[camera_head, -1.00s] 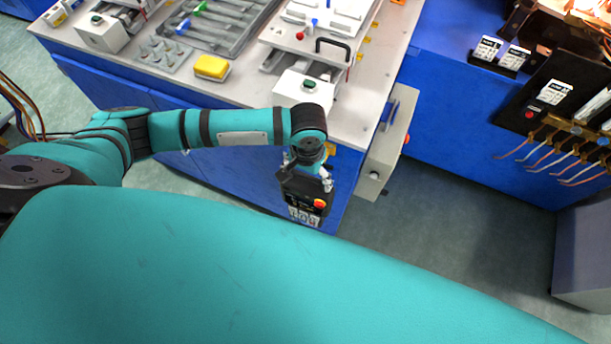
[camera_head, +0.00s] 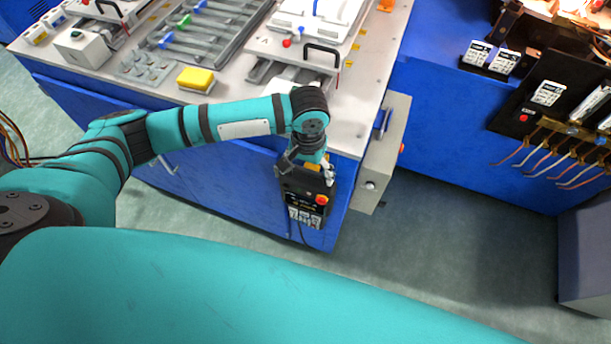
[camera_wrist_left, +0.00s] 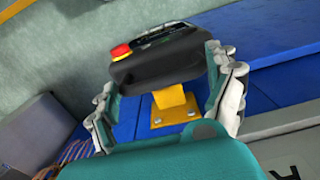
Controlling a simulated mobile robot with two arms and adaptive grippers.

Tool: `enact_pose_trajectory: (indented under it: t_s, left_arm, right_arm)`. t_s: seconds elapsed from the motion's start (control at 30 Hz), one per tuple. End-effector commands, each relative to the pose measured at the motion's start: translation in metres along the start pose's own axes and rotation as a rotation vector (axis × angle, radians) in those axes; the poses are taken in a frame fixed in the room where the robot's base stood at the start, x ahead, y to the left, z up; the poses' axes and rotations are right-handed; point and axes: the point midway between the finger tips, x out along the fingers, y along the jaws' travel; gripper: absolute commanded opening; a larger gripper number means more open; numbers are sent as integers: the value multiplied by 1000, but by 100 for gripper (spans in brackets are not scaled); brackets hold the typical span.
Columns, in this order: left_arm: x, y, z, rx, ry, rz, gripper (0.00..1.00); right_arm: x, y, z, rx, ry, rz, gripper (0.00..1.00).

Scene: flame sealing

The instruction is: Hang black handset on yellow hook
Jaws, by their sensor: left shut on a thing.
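The black handset (camera_head: 306,198), with a red button and white labels, is at the front corner of the blue bench in the head view. My left gripper (camera_head: 307,168) is shut on its upper end. In the left wrist view the handset (camera_wrist_left: 160,58) lies between the two fingers of the left gripper (camera_wrist_left: 160,88). The yellow hook (camera_wrist_left: 172,102) is fixed to the blue bench side by a bolted plate, directly beside the handset. Whether the handset rests on the hook cannot be told. My right gripper is not in view.
The white benchtop (camera_head: 345,133) holds a yellow sponge (camera_head: 195,78), a grey tray and white fixtures. A grey box (camera_head: 384,160) is mounted on the bench's right side. Copper-coloured tubes (camera_head: 558,157) stick out at the right. The floor between the benches is clear.

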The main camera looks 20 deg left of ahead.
Motion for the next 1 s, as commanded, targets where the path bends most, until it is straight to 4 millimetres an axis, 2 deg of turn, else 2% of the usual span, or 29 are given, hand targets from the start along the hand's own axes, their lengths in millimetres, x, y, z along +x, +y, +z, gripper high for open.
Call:
enact_pose_trajectory:
  t_s: [0.43,1.0]
  left_arm:
    - [3,0,-16,1,5,2,31]
    - [11,0,-29,0,4,3,31]
  right_arm:
    - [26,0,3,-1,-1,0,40]
    - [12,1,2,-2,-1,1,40]
